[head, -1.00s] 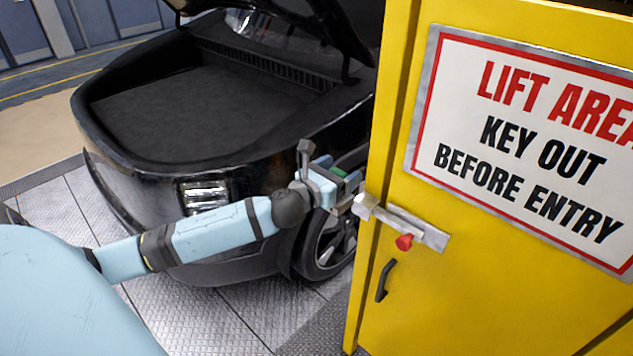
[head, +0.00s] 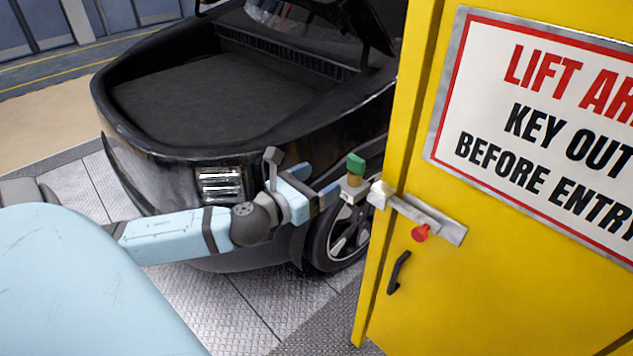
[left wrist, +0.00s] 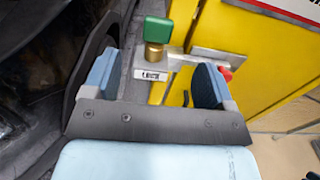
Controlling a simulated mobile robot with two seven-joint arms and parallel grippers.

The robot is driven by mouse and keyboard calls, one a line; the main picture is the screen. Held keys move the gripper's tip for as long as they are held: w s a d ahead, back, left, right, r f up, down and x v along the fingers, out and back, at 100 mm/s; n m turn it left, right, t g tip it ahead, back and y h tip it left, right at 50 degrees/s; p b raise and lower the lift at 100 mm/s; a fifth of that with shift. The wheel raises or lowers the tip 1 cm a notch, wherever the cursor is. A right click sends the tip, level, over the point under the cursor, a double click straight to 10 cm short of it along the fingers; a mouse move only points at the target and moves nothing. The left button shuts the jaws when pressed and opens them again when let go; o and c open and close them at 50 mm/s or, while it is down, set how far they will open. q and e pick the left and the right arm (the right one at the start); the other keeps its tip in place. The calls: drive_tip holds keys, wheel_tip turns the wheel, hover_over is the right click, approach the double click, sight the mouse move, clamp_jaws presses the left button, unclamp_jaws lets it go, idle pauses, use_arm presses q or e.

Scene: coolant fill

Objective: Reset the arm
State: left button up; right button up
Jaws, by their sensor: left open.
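My left arm comes in from the left in the head view, and its gripper (head: 325,192) is beside the latch on the yellow cabinet. In the left wrist view the two blue-padded fingers (left wrist: 158,80) stand wide apart with nothing between their pads. Just beyond the fingertips is a green-headed key (left wrist: 158,32) on a brass cylinder, above a small labelled plate (left wrist: 150,74). The green key also shows in the head view (head: 355,163), upright at the left end of the metal latch bar (head: 425,214). My right gripper is not in view.
The yellow cabinet (head: 480,270) with a lift area sign (head: 545,130), red knob (head: 420,233) and black handle (head: 398,272) fills the right. A black car (head: 170,180) with its lid raised stands behind my arm. Metal floor plates (head: 240,310) are clear below.

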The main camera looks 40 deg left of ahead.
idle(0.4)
use_arm(q)
drive_tip(key=s+d+f+n+g+p, duration=0.2)
drive_tip(key=s+d+f+n+p, duration=0.1)
drive_tip(key=f+n, duration=0.5)
drive_tip(key=s+d+f+n+g+p, duration=0.25)
drive_tip(key=f+n, duration=0.25)
drive_tip(key=n, duration=0.4)
drive_tip(key=s+d+f+n+g+h+p, duration=0.1)
drive_tip(key=s+d+f+n, duration=0.3)
drive_tip(key=d+n, duration=0.2)
drive_tip(key=s+d+f+n+g+h+p, duration=0.1)
drive_tip(key=s+d+f+n, duration=0.3)
drive_tip(key=n, duration=0.6)
drive_tip(key=shift+s+d+n+p, duration=0.4)
drive_tip(key=shift+s+d+p, duration=0.35)
drive_tip(key=shift+d, duration=0.5)
drive_tip(key=shift+g, duration=0.25)
